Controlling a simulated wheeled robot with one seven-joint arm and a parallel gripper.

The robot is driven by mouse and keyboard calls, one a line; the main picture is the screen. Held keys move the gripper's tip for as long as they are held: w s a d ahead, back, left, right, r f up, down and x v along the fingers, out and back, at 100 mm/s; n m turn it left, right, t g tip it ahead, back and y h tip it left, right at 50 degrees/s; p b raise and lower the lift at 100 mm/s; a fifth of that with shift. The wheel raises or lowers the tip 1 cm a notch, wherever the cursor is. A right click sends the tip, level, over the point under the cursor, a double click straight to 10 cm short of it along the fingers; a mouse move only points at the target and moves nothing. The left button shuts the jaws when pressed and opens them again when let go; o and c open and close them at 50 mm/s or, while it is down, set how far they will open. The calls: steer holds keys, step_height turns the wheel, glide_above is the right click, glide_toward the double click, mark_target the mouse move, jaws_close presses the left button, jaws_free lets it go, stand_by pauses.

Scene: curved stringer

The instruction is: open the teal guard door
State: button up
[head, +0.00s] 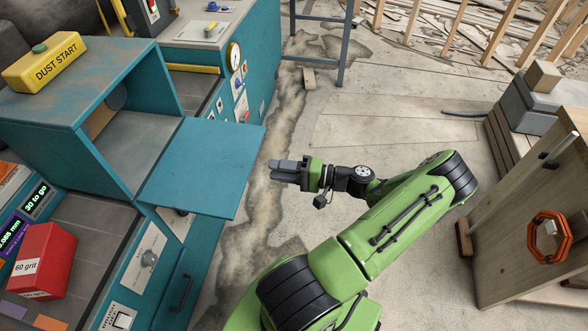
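The teal guard door (205,165) sticks out to the right from the open side of the teal housing (60,100). The housing's inside shows behind it, so the door stands open. A small dark part (181,211) shows at the door's lower edge; I cannot tell whether it is a handle. My gripper (274,172) is right of the door, apart from it in the picture, with its dark grey fingers pointing left. The fingers look close together, but I cannot tell whether they are open or shut. Nothing shows held in them.
A yellow DUST START box (45,62) sits on the housing. A red 60 grit block (40,262) lies at lower left. A wooden cabinet with an orange ring (549,237) stands at right. A blue-grey metal frame (345,45) stands behind. Floor around my gripper is clear.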

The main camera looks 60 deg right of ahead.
steer(key=v, duration=0.4)
steer(key=shift+s+d, duration=0.1)
steer(key=shift+s, duration=0.2)
steer(key=w+a+r+n+g+p, duration=0.2)
steer(key=w+a+r+n+g, duration=0.25)
steer(key=a+g, duration=0.35)
steer(key=w+a+r+n+g+p, duration=0.1)
steer(key=w+a+r+n+g, duration=0.35)
steer(key=a+r+g, duration=0.35)
steer(key=s+a+r+n+t+h+p, duration=0.2)
steer(key=s+a+r+n+t+h, duration=0.2)
steer(key=s+a+r, duration=0.5)
steer(key=a+r+n+h, duration=0.1)
steer(key=a+r+h, duration=0.1)
steer(key=a+r, duration=0.1)
steer(key=shift+s+a+r+t+p, duration=0.2)
steer(key=shift+a+r+t+p, duration=0.15)
steer(key=shift+r, duration=0.25)
